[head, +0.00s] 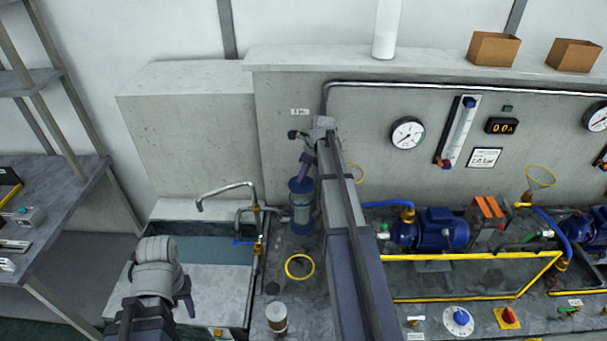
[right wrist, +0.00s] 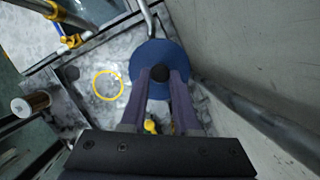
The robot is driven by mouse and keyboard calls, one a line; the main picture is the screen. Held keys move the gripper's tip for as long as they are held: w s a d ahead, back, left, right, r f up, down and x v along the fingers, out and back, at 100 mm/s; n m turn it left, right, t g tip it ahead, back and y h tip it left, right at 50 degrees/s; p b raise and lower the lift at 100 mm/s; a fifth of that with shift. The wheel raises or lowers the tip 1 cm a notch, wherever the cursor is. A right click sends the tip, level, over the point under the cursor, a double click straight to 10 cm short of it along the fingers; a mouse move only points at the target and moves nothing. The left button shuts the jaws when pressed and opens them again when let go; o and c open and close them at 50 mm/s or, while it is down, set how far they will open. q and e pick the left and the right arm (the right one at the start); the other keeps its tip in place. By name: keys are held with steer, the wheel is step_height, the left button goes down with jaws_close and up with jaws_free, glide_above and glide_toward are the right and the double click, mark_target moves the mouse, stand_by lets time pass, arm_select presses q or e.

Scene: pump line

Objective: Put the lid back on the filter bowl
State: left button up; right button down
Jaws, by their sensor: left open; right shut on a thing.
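The filter bowl (head: 301,212) stands upright on the bench by the back wall, its clear body partly visible. The blue lid (head: 301,185) is directly above it, apparently level; I cannot tell whether it is seated or slightly above the rim. In the right wrist view the lid (right wrist: 145,60) is a round blue disc with a black knob (right wrist: 160,73). My right gripper (right wrist: 160,76) is shut on that knob; in the head view it (head: 304,172) comes down over the lid. My left gripper (head: 184,296) is open and empty over the sink area, away from the bowl.
A yellow ring (head: 299,267) and a white-topped cylinder (head: 276,318) are on the bench in front of the bowl. A bent tap (head: 228,191) is left of it. A blue pump (head: 440,230) with a yellow frame is to the right. The wall is close behind.

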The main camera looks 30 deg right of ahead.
mark_target(304, 185)
steer(key=shift+f+b, duration=2.3)
steer(key=shift+f, duration=0.3)
steer(key=shift+f, duration=0.1)
steer(key=c, duration=0.6)
jaws_free()
steer(key=shift+o, duration=0.4)
steer(key=o, duration=0.4)
steer(key=shift+r+p, duration=3.45)
steer(key=shift+r, duration=0.1)
